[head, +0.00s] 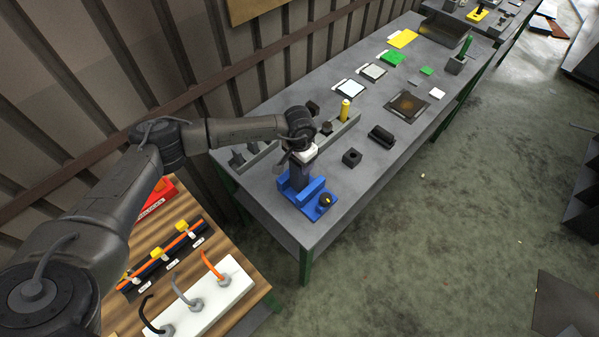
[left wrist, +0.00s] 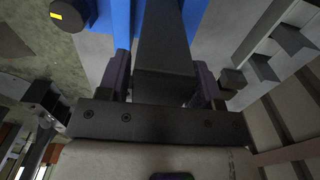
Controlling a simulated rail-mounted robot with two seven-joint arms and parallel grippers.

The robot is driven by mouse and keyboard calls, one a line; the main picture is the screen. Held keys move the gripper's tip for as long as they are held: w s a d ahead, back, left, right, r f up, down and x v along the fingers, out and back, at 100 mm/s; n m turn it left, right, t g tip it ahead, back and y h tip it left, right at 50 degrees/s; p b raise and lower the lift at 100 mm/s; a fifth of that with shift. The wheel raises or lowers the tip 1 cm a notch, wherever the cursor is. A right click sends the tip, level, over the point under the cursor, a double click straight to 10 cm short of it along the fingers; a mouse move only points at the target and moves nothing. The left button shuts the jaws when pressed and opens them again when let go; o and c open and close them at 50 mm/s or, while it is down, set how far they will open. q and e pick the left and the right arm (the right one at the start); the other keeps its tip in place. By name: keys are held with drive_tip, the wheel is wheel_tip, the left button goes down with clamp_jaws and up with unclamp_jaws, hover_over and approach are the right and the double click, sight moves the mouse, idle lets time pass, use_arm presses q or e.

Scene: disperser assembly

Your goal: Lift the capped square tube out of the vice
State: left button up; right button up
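The blue vice (head: 312,196) stands near the front-left end of the grey workbench. The dark capped square tube (left wrist: 165,45) runs away from the palm in the left wrist view, between the blue vice sides (left wrist: 121,22). My left gripper (left wrist: 164,82) points down over the vice, with one finger on each side of the tube's near end. The fingers look closed against it. In the head view my left gripper (head: 299,172) hides most of the tube. The cap cannot be made out clearly. My right gripper is not in view.
Behind the vice are a grey rack (head: 338,132) and a yellow cylinder (head: 345,109). A small dark block (head: 352,157) and a black part (head: 381,136) lie to the right. A wooden table (head: 225,235) with cables stands at front left.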

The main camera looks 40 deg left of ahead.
use_arm(q)
drive_tip(key=c, duration=0.6)
drive_tip(key=shift+r, duration=0.1)
drive_tip(key=shift+r, duration=0.15)
drive_tip(key=shift+r+p, duration=0.45)
drive_tip(key=shift+r, duration=0.25)
drive_tip(key=shift+r+p, duration=0.4)
drive_tip(key=shift+r, duration=0.5)
drive_tip(key=shift+r+p, duration=0.75)
drive_tip(key=shift+r, duration=0.95)
